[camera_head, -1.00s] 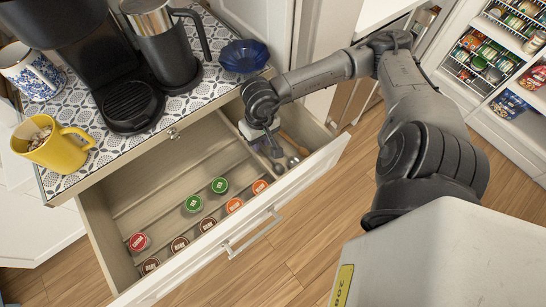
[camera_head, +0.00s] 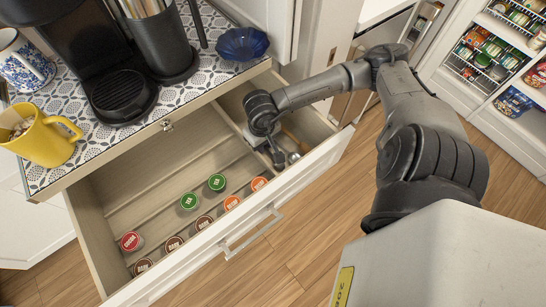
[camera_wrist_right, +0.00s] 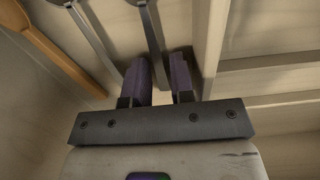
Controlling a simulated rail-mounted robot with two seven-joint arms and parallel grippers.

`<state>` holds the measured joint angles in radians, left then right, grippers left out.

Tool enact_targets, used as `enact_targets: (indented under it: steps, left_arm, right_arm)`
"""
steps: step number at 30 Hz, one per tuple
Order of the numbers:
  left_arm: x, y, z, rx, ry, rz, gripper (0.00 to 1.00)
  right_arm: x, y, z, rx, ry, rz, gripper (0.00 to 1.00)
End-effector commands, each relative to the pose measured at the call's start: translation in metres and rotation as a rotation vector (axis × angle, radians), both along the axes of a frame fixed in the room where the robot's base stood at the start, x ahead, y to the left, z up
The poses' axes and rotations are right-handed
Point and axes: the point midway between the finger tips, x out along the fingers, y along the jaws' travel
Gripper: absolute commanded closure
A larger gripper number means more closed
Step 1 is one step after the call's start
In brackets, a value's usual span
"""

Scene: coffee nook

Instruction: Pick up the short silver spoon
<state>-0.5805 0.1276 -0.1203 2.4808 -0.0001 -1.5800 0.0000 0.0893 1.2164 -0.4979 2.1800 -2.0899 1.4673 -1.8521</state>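Silver utensils (camera_head: 293,157) lie in the right compartment of the open drawer, partly hidden by my right gripper (camera_head: 277,160). In the right wrist view, a silver handle (camera_wrist_right: 150,28) runs down to the gap between the fingers of my right gripper (camera_wrist_right: 166,75). The fingers are apart, one on each side of the handle's lower end; I cannot tell whether they touch it. A second silver handle (camera_wrist_right: 92,32) lies to the left. Which one is the short spoon is not clear, as the far ends are cut off. My left gripper is not in view.
A wooden utensil (camera_wrist_right: 58,50) lies left of the silver ones. Drawer dividers (camera_wrist_right: 214,40) stand close right of the fingers. Several coffee pods (camera_head: 189,201) lie in the larger compartment. A yellow mug (camera_head: 42,138) and blue bowl (camera_head: 242,44) stand on the counter above.

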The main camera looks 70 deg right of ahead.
Motion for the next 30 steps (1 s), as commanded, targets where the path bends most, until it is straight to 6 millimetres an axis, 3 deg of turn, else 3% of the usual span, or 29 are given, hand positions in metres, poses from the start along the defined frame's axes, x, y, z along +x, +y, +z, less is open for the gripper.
enact_targets:
  steps: [4, 11, 23, 30]
  left_arm:
    - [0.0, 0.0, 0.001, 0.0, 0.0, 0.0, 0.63]
    - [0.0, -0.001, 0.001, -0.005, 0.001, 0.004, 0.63]
    - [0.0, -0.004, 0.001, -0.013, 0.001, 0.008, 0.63]
    - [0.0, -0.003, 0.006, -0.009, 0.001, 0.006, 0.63]
  right_arm:
    - [0.0, 0.0, 0.001, -0.001, -0.001, 0.0, 0.77]
    - [0.0, 0.0, 0.001, -0.001, -0.001, 0.0, 0.99]
    - [0.0, 0.0, 0.002, -0.001, -0.001, 0.0, 1.0]
    - [0.001, 0.0, 0.017, -0.002, -0.003, 0.001, 1.0]
